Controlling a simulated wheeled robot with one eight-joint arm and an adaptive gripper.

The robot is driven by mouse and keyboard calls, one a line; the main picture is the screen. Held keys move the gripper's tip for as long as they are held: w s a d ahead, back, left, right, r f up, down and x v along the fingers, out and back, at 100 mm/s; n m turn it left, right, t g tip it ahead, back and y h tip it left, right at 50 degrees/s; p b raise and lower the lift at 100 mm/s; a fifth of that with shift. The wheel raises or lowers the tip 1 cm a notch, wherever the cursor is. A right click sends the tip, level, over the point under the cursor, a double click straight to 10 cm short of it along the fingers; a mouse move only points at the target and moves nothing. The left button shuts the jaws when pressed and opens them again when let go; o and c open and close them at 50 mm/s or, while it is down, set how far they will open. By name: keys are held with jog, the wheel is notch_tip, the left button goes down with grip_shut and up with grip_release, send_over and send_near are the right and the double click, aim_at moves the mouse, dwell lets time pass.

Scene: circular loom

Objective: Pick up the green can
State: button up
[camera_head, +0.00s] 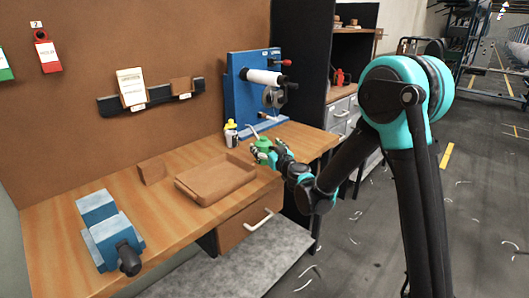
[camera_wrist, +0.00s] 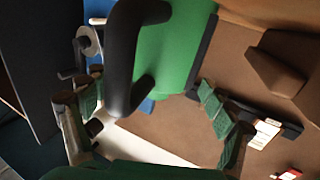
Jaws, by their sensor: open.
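The green can (camera_head: 262,144) stands near the right end of the workbench, with a thin pale spout rising from it. My gripper (camera_head: 274,151) is right beside it and hides part of it. In the wrist view the green can (camera_wrist: 177,45) is large and close at the top, with a thick dark curved handle across its left side. My gripper's fingers, with green pads, are spread apart in the wrist view (camera_wrist: 150,100). The can shows between and beyond them. I cannot tell whether either finger touches it.
A white bottle with a yellow cap (camera_head: 231,134) stands left of the can. A blue machine (camera_head: 240,85) is behind them. A brown tray (camera_head: 215,182), a small brown block (camera_head: 151,171) and a blue vise (camera_head: 110,235) sit further left on the wooden workbench (camera_head: 55,225).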

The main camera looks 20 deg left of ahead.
aim_at(266, 142)
jog(key=c, duration=1.6)
jog(key=shift+o, duration=0.2)
notch_tip(266, 142, up, 20)
